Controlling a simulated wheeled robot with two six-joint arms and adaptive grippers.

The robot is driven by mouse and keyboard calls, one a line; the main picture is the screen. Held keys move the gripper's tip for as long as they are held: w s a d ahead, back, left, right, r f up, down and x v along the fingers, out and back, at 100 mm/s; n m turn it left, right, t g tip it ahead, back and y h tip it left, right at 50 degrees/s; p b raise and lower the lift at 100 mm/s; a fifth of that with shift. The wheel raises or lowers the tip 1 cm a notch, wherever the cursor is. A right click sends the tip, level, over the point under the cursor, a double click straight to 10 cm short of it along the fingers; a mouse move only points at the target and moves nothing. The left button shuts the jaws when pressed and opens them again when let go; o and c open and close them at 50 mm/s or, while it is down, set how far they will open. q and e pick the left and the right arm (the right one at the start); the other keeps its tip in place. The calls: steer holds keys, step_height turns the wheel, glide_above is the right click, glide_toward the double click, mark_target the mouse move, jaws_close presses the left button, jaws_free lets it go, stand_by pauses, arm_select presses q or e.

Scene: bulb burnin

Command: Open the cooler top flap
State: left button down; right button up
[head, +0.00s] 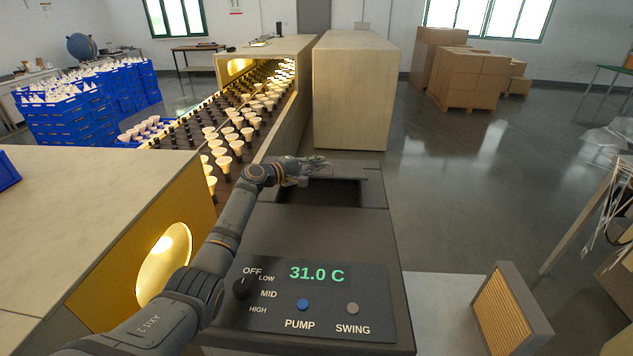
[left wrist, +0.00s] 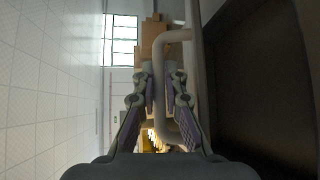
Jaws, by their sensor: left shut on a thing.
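The cooler (head: 330,235) is a dark grey box with a control panel (head: 318,300) reading 31.0 C. A dark rectangular opening (head: 330,193) shows in its top. The top flap (head: 350,172) is at the far edge of this opening and looks raised; its exact angle is hard to tell. My left gripper (head: 318,166) is at the flap, shut on its handle. In the left wrist view, the pale U-shaped flap handle (left wrist: 178,36) runs between the fingers of the left gripper (left wrist: 160,78), with a dark space to the right. My right gripper is not in view.
A conveyor (head: 190,140) with rows of bulbs runs on the left through a beige tunnel (head: 300,60). A beige cabinet (head: 350,95) stands behind the cooler. A framed filter-like panel (head: 510,310) stands at right front.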

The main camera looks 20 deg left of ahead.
arm_select(q)
steer(key=r, duration=0.1)
steer(key=w+r, duration=0.1)
steer(key=r, duration=0.1)
steer(key=w+r, duration=0.1)
steer(key=shift+w+a+r, duration=0.2)
steer(key=shift+w+a, duration=0.05)
steer(key=shift+a, duration=0.15)
steer(key=shift+w+a+r+n+g, duration=0.15)
steer(key=shift+w+r+n+g, duration=0.15)
steer(key=shift+w+r+n, duration=0.15)
steer(key=shift+r, duration=0.1)
steer(key=c, duration=1.7)
jaws_free()
steer(key=shift+f, duration=0.2)
steer(key=shift+f, duration=0.1)
steer(key=shift+s, duration=0.1)
steer(key=shift+s+a, duration=0.45)
steer(key=v, duration=1)
steer(key=shift+s+r, duration=0.3)
